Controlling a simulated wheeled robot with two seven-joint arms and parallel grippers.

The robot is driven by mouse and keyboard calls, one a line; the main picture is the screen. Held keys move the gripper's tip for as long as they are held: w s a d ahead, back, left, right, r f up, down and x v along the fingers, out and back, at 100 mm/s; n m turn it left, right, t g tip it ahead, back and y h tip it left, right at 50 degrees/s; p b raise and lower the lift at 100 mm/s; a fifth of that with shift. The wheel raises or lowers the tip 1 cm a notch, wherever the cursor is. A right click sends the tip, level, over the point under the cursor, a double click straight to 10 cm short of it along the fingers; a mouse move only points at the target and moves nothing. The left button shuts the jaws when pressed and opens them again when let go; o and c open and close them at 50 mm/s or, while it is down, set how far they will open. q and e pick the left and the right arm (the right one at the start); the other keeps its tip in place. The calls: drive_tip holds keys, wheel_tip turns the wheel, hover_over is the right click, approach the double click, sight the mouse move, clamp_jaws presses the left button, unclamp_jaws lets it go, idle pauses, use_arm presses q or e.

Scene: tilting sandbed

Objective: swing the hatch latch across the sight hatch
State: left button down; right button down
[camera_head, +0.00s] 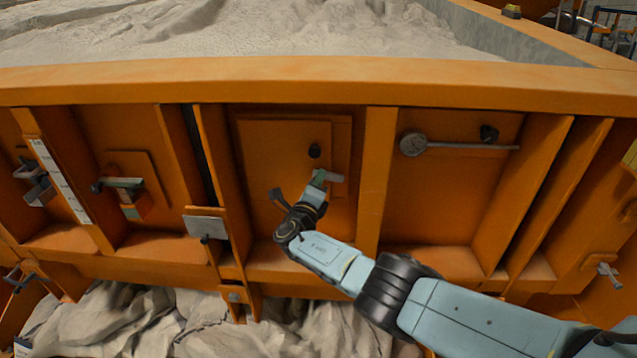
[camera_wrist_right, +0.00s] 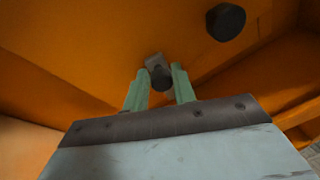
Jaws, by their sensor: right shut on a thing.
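The sight hatch (camera_head: 272,150) is an orange plate in the middle bay of the orange wall, with a dark round knob (camera_head: 315,151) on it. The knob also shows at the top of the right wrist view (camera_wrist_right: 226,22). Just below the knob is the hatch latch (camera_head: 334,177), a short pale grey piece near the hatch's right side. My right gripper (camera_head: 318,181) reaches it from below and is shut on it. In the right wrist view, the pale green fingers stand on both sides of the latch's grey and dark end (camera_wrist_right: 159,73). The fingers hide part of the latch. My left gripper is out of view.
Upright orange ribs (camera_head: 376,180) flank the hatch bay. A grey rod with a round end (camera_head: 412,145) is on the bay to the right. Another handle (camera_head: 122,184) and a grey plate (camera_head: 205,224) are to the left. Sand (camera_head: 230,30) fills the bed above.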

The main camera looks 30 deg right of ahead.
drive_tip(key=shift+f+n+b, duration=0.35)
drive_tip(key=shift+f+n, duration=0.3)
drive_tip(key=shift+n, duration=0.25)
drive_tip(key=c, duration=1.3)
unclamp_jaws()
drive_tip(key=shift+w, duration=0.1)
drive_tip(key=shift+r, duration=0.1)
